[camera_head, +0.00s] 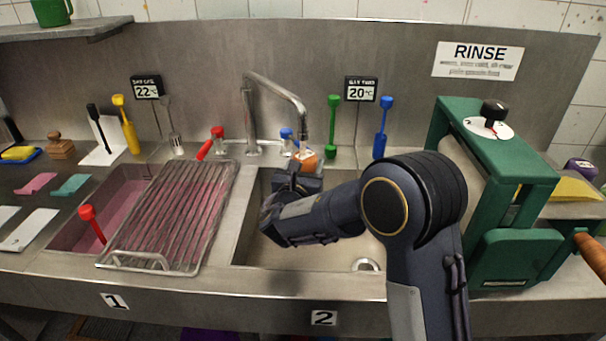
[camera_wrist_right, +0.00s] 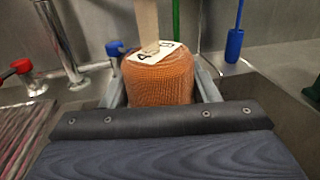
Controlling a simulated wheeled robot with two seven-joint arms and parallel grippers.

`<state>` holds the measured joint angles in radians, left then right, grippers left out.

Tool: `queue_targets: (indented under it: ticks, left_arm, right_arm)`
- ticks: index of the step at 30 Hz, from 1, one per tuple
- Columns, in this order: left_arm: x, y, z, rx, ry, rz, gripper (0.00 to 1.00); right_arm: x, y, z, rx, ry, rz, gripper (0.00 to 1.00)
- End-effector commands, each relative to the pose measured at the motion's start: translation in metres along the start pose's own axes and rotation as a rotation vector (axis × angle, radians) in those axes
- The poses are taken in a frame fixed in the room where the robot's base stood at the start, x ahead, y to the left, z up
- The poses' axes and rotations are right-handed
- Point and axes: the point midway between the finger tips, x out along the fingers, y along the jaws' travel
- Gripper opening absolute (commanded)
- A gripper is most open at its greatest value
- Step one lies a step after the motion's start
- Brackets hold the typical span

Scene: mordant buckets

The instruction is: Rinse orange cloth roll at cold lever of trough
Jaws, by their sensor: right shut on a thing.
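An orange cloth roll (camera_wrist_right: 160,78) with a white tag is held between the fingers of my right gripper (camera_wrist_right: 163,95). The roll also shows in the head view (camera_head: 304,160), over the back part of the right basin (camera_head: 262,235). The steel faucet (camera_head: 276,88) arches over this basin, its spout just above and behind the roll. The blue-topped lever (camera_head: 288,138) stands left of the roll, behind the basin; it also shows in the wrist view (camera_wrist_right: 115,47). The red lever (camera_head: 214,136) is farther left. I cannot tell if water runs. My left gripper is not in view.
A wire rack (camera_head: 172,212) lies across the left basin, which holds pink liquid (camera_head: 120,208). A green wringer (camera_head: 515,210) stands right of the right basin. Green (camera_head: 333,115) and blue (camera_head: 384,115) tools stand upright at the back. A drain (camera_head: 366,264) shows at the basin's front right.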

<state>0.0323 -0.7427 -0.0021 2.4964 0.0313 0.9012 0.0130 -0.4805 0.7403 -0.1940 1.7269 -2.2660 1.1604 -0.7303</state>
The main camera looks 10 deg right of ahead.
Motion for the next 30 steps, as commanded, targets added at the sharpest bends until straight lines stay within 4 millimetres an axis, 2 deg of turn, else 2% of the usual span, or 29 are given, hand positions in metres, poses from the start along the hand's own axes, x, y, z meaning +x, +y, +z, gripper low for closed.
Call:
queue_targets:
  ticks: [10,30]
  left_arm:
    - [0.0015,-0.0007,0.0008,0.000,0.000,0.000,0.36]
    - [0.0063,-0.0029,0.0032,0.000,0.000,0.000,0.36]
  right_arm:
    - [-0.0035,0.0039,0.0002,0.001,-0.001,-0.002,0.29]
    - [0.0025,-0.0028,0.0002,0.001,-0.001,-0.001,0.29]
